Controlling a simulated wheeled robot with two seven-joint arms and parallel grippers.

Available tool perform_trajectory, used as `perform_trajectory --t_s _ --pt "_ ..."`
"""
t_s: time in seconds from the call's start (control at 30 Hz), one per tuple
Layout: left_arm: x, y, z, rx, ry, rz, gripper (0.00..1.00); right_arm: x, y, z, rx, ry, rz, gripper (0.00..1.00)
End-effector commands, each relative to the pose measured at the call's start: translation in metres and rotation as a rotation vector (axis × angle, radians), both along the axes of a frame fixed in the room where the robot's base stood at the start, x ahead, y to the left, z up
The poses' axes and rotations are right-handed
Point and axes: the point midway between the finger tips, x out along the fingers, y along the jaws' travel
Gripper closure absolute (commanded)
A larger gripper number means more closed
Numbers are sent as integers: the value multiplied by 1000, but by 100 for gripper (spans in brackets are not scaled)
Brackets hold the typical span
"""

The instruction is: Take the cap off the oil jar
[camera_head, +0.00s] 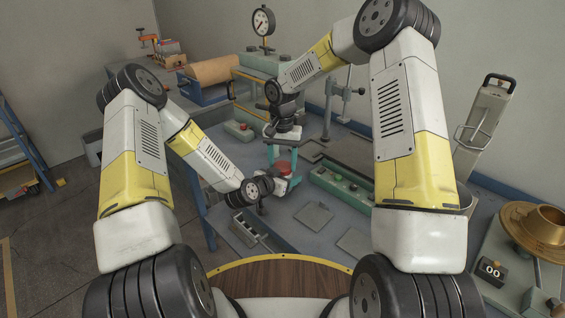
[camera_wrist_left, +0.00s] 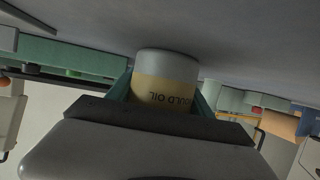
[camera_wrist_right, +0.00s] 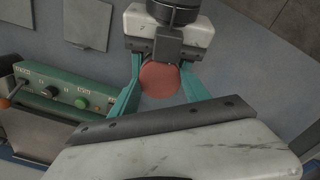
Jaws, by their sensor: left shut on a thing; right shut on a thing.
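The oil jar (camera_wrist_left: 166,90) is pale with a cream label whose letters end in "OULD OIL", in the left wrist view. My left gripper (camera_head: 277,184) is shut around its side, with a teal finger on either side. The red cap (camera_wrist_right: 160,80) shows from above in the right wrist view, between the teal fingers of my right gripper (camera_wrist_right: 160,92). In the head view my right gripper (camera_head: 283,164) comes down from above, shut on the red cap (camera_head: 284,168), directly over my left gripper. Whether the cap still touches the jar is hidden.
Flat grey plates (camera_head: 314,215) lie on the bench, with clear room around them. A green control box (camera_head: 341,188) stands right of the grippers.

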Motion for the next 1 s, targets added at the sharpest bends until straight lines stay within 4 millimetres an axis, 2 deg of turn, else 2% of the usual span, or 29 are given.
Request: perform_trajectory --t_s 0.03,0.07,0.17,0.53,0.87,0.93,1.0 --pt "0 0 -1 0 1 0 100 1 -1 0 0 -2 -1 94" --pt "0 0 -1 0 2 0 100 1 -1 0 0 -2 -1 42" --pt "0 0 -1 0 2 0 100 1 0 0 0 -2 -2 24" --pt "0 0 -1 0 2 0 100 1 0 3 0 -2 -3 24" --pt "0 0 -1 0 2 0 100 1 0 42 0 -3 -3 24" --pt "0 0 -1 0 2 0 100 0 0 46 0 -2 -5 36" --pt "0 0 -1 0 2 0 100 0 0 47 0 -1 -29 36"
